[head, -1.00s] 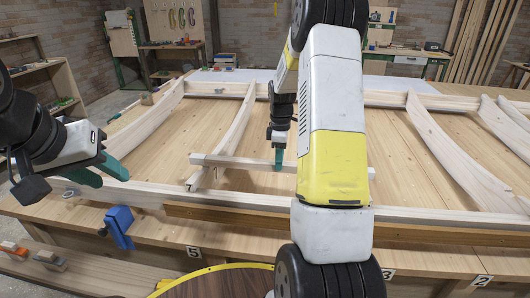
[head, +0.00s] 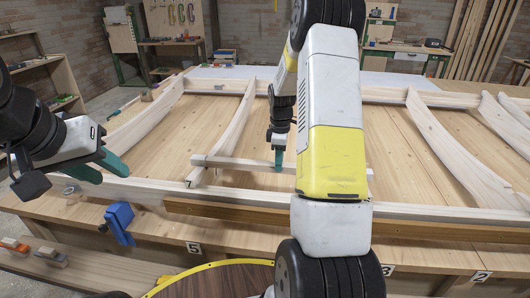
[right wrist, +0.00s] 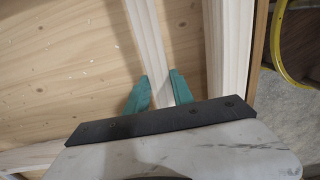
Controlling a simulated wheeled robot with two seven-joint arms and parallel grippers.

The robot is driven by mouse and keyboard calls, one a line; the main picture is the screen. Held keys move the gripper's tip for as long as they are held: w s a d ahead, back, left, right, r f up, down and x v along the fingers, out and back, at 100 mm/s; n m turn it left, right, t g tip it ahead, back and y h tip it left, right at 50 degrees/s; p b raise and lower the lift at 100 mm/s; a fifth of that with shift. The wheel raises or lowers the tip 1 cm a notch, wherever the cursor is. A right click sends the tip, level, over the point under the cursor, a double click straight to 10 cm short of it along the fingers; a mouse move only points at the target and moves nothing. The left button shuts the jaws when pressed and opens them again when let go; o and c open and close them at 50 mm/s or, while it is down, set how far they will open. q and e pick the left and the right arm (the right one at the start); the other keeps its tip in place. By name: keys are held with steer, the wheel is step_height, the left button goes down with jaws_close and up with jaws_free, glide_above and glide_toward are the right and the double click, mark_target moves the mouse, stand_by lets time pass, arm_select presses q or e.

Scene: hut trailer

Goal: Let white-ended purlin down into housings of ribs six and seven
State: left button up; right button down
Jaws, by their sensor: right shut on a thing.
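The purlin (head: 235,163) is a pale bar lying crosswise between curved ribs in the head view. Its left end crosses the near part of a curved rib (head: 232,128); I cannot tell whether it sits in a housing. My arm hides part of its right half, and a short right end shows past the arm. My right gripper (head: 278,160) is shut on the purlin between its ends. In the right wrist view, its green fingers flank the purlin (right wrist: 147,40). My left gripper (head: 98,168) is open and empty at the left, above the bench's near edge.
Another rib (head: 145,120) stands further left and one (head: 455,150) to the right. A pale rail (head: 240,196) runs along the near side. A blue clamp (head: 119,222) is on the bench's front edge. Boards lie flat between the ribs.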

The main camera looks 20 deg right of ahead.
steer(key=shift+f, duration=0.65)
stand_by(0.4)
steer(key=c, duration=1)
jaws_free()
step_height(320, 180, up, 8)
steer(key=shift+f, duration=0.1)
